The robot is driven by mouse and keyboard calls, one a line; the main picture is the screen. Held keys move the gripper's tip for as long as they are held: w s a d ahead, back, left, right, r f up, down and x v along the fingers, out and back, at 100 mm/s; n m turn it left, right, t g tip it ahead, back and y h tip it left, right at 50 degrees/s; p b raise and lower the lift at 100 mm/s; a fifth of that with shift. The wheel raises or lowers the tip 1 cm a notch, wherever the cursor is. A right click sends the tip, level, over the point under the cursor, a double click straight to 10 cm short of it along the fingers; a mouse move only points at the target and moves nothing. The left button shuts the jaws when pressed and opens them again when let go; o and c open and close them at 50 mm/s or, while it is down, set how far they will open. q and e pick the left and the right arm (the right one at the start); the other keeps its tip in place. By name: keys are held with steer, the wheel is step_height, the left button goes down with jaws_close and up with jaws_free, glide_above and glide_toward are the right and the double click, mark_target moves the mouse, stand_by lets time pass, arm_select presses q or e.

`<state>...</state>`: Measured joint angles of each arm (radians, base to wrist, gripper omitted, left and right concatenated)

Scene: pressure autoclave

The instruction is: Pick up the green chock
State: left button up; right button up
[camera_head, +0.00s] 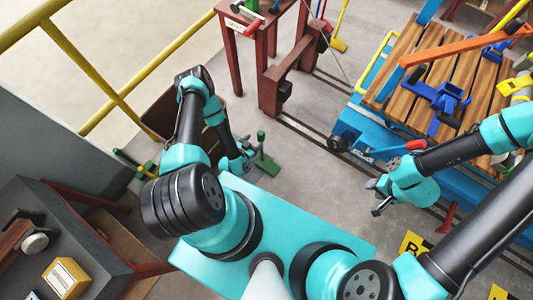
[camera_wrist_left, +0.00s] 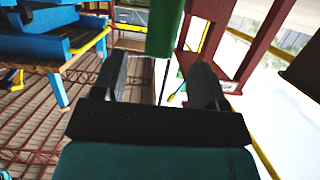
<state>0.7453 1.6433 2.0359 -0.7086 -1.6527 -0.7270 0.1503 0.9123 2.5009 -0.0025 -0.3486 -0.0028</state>
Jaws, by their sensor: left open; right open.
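A green chock (camera_head: 268,166) with a flat base and an upright post stands on the grey floor, just right of my left gripper (camera_head: 247,155) in the head view. In the left wrist view a green piece (camera_wrist_left: 165,25), which looks like the chock, shows at the top, beyond and between the spread fingers of my left gripper (camera_wrist_left: 160,80). The fingers are open with a gap between them; I cannot tell whether they touch it. My right gripper (camera_head: 378,197) is open and empty, above the floor beside the blue cart.
The blue cart (camera_head: 352,130) with a wooden slat deck (camera_head: 400,60) stands at the right. A dark red stand (camera_head: 267,90) and floor rails are behind the chock. A yellow railing (camera_head: 100,90) is at the left. A dark table (camera_head: 50,220) holds a yellow box (camera_head: 65,278).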

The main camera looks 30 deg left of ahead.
mark_target(259, 136)
arm_select(q)
steer(key=shift+w+f, duration=0.15)
steer(key=shift+w, duration=0.4)
steer(key=shift+w+d, duration=0.1)
steer(key=shift+x, duration=2.5)
steer(key=shift+c, duration=0.5)
jaws_close()
